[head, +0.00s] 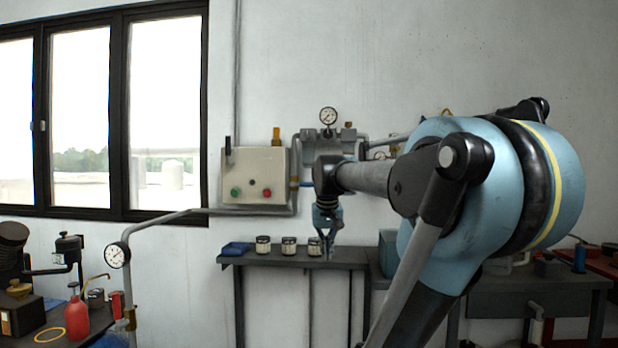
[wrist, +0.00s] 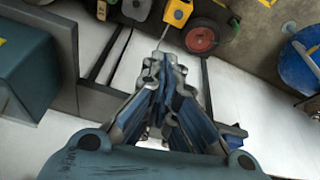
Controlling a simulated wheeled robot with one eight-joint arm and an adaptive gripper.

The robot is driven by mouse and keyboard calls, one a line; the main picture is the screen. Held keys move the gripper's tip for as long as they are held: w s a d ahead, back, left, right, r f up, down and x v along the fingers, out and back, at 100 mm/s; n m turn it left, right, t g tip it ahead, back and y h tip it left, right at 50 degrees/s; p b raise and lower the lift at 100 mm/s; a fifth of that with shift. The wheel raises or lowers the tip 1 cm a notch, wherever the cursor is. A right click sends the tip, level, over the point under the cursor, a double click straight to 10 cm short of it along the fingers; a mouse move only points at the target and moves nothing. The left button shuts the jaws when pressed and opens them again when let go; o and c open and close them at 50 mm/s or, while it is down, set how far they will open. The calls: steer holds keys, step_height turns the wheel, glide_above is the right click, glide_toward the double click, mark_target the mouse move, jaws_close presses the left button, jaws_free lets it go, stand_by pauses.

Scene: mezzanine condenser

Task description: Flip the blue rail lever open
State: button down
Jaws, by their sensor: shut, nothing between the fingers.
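I cannot pick out the blue rail lever for certain. No lever is recognisable in the wrist view, and my arm hides part of the wall pipework.
A control box (head: 254,176) with green and red buttons hangs on the wall. Several jars (head: 288,246) and a blue tray (head: 236,249) stand on a narrow dark bench (head: 270,260). A red bottle (head: 77,320) stands at left. The wrist view shows a blue drum (wrist: 299,62).

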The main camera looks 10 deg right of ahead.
steer(key=w+r+m+t, duration=0.1)
steer(key=w+r, duration=1.6)
steer(key=r, duration=0.1)
step_height(320, 180, up, 12)
steer(key=m+t+h, duration=0.1)
steer(key=t, duration=0.1)
glide_above(304, 184)
steer(key=s+d, duration=0.1)
steer(key=s, duration=0.4)
steer(key=shift+w+d, duration=0.15)
steer(key=shift+w, duration=0.1)
steer(key=shift+f, duration=0.1)
steer(key=x, duration=1)
steer(key=shift+s, duration=0.15)
steer(key=shift+f, duration=0.1)
